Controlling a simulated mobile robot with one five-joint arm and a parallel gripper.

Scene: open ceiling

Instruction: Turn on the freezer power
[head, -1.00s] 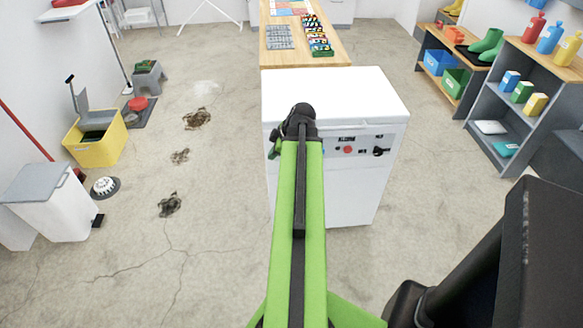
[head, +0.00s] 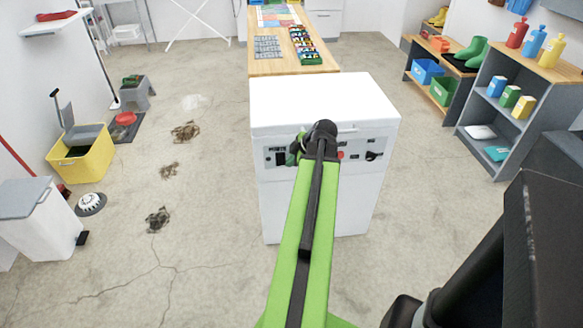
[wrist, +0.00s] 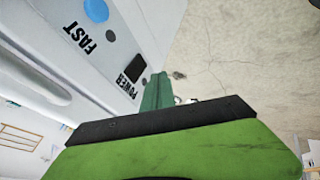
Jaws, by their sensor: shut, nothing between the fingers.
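The white freezer (head: 318,95) stands in the middle of the head view. Its front control panel (head: 267,153) has a dark switch (head: 280,158) at the left, a red button (head: 341,155) and a black knob (head: 374,155) at the right. In the wrist view a dark rectangular switch (wrist: 122,52) sits by the POWER label (wrist: 131,75); a blue button (wrist: 96,10) sits near the FAST label. My gripper (wrist: 157,92) is shut and empty, close beside the POWER label. In the head view it (head: 293,154) is mostly hidden by my wrist, right of the dark switch. Contact cannot be told.
A wooden table (head: 292,62) stands behind the freezer. Grey shelves (head: 487,118) stand at the right. A yellow bin (head: 78,160) and a white bin (head: 40,225) are at the left.

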